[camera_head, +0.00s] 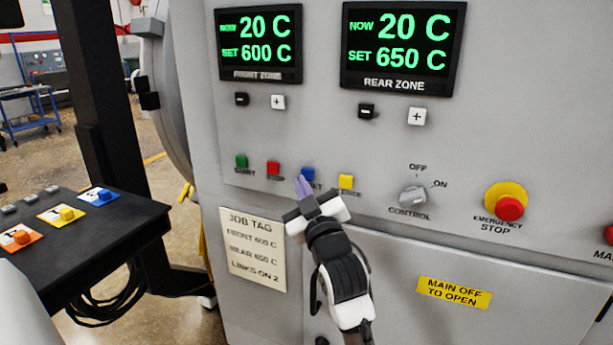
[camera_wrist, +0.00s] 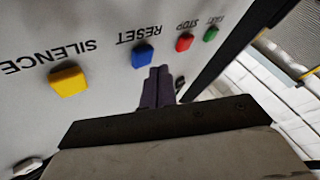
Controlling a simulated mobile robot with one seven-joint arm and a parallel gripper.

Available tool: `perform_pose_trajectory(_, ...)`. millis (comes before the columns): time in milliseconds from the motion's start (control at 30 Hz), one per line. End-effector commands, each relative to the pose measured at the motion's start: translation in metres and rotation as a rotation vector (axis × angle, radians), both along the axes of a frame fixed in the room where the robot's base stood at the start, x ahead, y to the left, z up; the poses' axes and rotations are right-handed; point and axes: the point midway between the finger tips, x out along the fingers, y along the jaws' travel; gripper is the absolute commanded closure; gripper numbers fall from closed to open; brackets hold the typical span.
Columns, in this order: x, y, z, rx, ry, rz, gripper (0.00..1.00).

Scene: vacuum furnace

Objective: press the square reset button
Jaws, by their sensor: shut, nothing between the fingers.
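The square reset button is blue (camera_head: 308,174) and sits on the grey panel in a row with other square buttons. In the wrist view the blue button (camera_wrist: 142,55) stands beside the RESET label, which appears upside down. My gripper (camera_head: 303,186) is shut and empty, with its purple fingertips just below and slightly left of the blue button in the head view, covering part of its label. In the wrist view the fingertips (camera_wrist: 159,72) point toward the panel close to the blue button. I cannot tell whether they touch the panel.
The green start button (camera_head: 241,162), red stop button (camera_head: 273,168) and yellow silence button (camera_head: 346,181) flank the blue one. A control knob (camera_head: 412,196) and emergency stop (camera_head: 509,208) are to the right. A black table (camera_head: 100,235) with colored blocks stands left.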

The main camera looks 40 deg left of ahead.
Motion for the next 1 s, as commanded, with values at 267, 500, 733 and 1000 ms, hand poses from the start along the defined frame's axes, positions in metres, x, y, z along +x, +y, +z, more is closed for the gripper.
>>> perform_pose_trajectory(267,-0.024,-0.005,0.0,0.001,0.0,0.002,1.0)
perform_pose_trajectory(500,-0.044,-0.01,0.0,0.001,-0.001,0.002,1.0)
perform_pose_trajectory(733,-0.049,-0.012,0.0,0.0,0.0,0.0,1.0)
perform_pose_trajectory(1000,-0.048,-0.012,0.0,0.001,-0.001,0.0,1.0)
